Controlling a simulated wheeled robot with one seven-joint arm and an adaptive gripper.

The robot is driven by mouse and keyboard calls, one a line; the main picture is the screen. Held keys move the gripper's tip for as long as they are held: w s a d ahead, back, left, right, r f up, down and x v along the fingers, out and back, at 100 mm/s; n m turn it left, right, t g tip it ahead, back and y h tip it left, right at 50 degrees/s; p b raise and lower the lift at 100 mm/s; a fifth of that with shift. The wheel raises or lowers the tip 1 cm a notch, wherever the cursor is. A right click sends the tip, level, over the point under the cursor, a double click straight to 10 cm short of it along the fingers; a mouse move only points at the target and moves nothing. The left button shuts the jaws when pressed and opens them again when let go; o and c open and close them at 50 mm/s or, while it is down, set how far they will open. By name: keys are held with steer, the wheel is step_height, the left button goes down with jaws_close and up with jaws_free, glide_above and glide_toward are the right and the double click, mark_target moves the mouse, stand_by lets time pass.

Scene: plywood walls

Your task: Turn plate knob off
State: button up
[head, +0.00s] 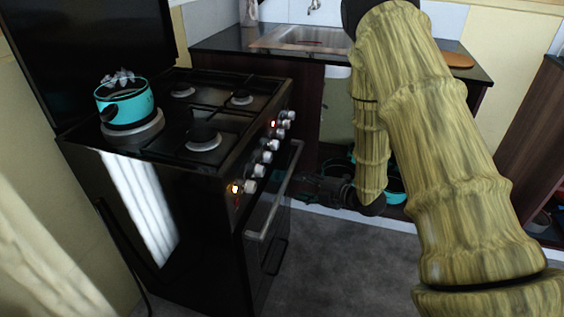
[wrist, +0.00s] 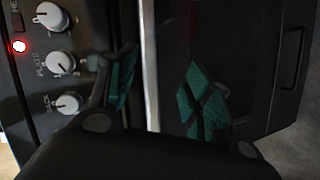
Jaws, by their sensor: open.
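The plate knob (wrist: 61,63) is a pale round knob in the wrist view, beside the printed word PLATE on the stove's black panel. A red light (wrist: 19,46) glows close to it. My gripper (wrist: 160,85) is open and empty, its dark green fingers to the right of the knob and not touching it. The oven handle shows between the fingers in the picture. In the head view my gripper (head: 322,188) is low in front of the stove, right of the oven door. The row of knobs (head: 265,157) also shows there, but I cannot tell which is the plate knob.
Other knobs sit above (wrist: 48,14) and below (wrist: 68,103) the plate knob. The oven handle (head: 272,195) sticks out below the panel. A turquoise pot (head: 126,108) stands on the left burner. A sink counter (head: 235,42) is behind. The grey floor (head: 340,260) in front is clear.

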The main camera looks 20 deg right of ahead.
step_height(320, 180, up, 4)
steer(key=w+d+n+y+b, duration=0.1)
steer(key=w+n+y+b, duration=0.2)
steer(key=n, duration=0.3)
steer(key=n+g+y+b, duration=0.3)
steer(key=n+y+b, duration=0.15)
steer(key=n, duration=0.55)
glide_toward(278, 146)
steer(key=b+x, duration=0.2)
steer(key=x, duration=0.7)
steer(key=shift+w+f, duration=0.1)
steer(key=shift+c, duration=0.4)
steer(key=c, duration=0.9)
